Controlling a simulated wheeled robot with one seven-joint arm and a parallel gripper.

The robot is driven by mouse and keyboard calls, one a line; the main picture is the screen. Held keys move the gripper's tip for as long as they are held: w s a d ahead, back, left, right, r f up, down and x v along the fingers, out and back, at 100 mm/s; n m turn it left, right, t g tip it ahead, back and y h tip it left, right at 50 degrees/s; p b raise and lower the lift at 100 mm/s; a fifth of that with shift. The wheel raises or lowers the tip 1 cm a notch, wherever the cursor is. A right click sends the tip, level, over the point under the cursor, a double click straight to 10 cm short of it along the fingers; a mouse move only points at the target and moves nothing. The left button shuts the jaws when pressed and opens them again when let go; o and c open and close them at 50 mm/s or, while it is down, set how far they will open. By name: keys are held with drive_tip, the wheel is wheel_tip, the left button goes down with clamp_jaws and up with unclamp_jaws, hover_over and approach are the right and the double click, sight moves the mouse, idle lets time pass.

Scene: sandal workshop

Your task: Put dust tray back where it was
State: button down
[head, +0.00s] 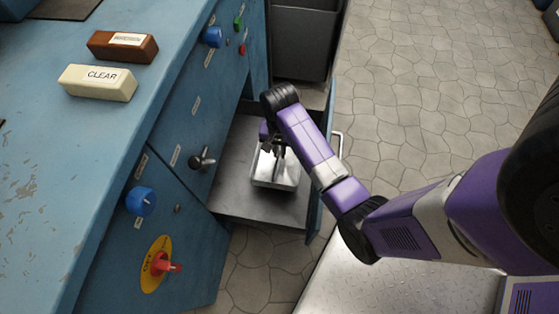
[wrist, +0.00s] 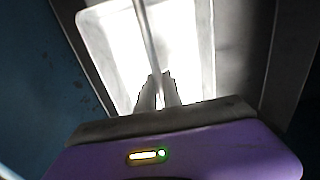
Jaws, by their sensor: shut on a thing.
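The dust tray (head: 284,178) is a small shiny metal tray. It is inside a grey open drawer or shelf (head: 240,190) low in the blue cabinet. My gripper (head: 273,147) reaches down over the tray, its fingers shut on a thin upright part that looks like the tray's handle. In the wrist view the gripper's fingers (wrist: 160,92) close on a thin bar (wrist: 146,35), with the bright, washed-out tray (wrist: 110,50) beneath. I cannot tell whether the tray rests on the surface or hangs just above it.
The blue cabinet (head: 60,190) stands at left, with a blue knob (head: 141,201), a black lever (head: 202,160) and a red switch (head: 170,267) on its front. A cream CLEAR block (head: 97,82) and a brown block (head: 122,46) lie on its top. The tiled floor (head: 400,90) at right is clear.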

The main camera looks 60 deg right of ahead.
sight(279, 151)
wheel_tip(279, 151, down, 8)
drive_tip(key=b, duration=0.3)
drive_tip(key=shift+f, duration=0.1)
drive_tip(key=c, duration=1.5)
unclamp_jaws()
drive_tip(key=shift+f, duration=0.1)
wheel_tip(279, 151, up, 12)
drive_tip(key=p, duration=0.5)
